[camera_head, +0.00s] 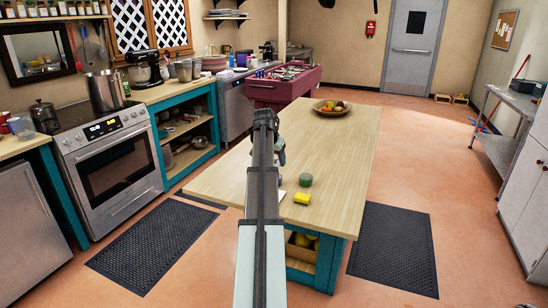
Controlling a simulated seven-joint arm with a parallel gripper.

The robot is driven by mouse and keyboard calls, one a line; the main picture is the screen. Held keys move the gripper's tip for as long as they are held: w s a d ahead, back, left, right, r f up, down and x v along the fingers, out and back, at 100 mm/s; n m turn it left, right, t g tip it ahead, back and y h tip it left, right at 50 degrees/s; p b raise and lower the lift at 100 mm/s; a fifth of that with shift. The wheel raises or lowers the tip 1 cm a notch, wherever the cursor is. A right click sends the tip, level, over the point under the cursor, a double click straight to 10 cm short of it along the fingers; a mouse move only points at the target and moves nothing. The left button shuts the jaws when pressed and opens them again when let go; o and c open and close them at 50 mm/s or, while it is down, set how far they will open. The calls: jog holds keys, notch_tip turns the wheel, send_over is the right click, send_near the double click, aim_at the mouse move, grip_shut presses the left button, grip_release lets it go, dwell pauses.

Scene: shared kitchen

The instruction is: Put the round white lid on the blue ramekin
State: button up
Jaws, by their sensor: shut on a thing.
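My arm reaches over the wooden table, and the end of my gripper (281,157) shows only in part at the right edge of the arm. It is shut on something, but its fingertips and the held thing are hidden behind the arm. No other blue ramekin or round white lid is clearly visible.
The wooden table (345,140) is mostly clear. A fruit bowl (331,108) stands at the far end. A stove (108,150) with a tall pot is at the left.

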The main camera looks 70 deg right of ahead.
jog(key=shift+f, duration=2.3)
jog(key=shift+f, duration=0.6)
jog(key=o, duration=0.7)
jog(key=shift+r, duration=0.15)
jog(key=shift+v, duration=5.4)
jog(key=shift+a, duration=0.1)
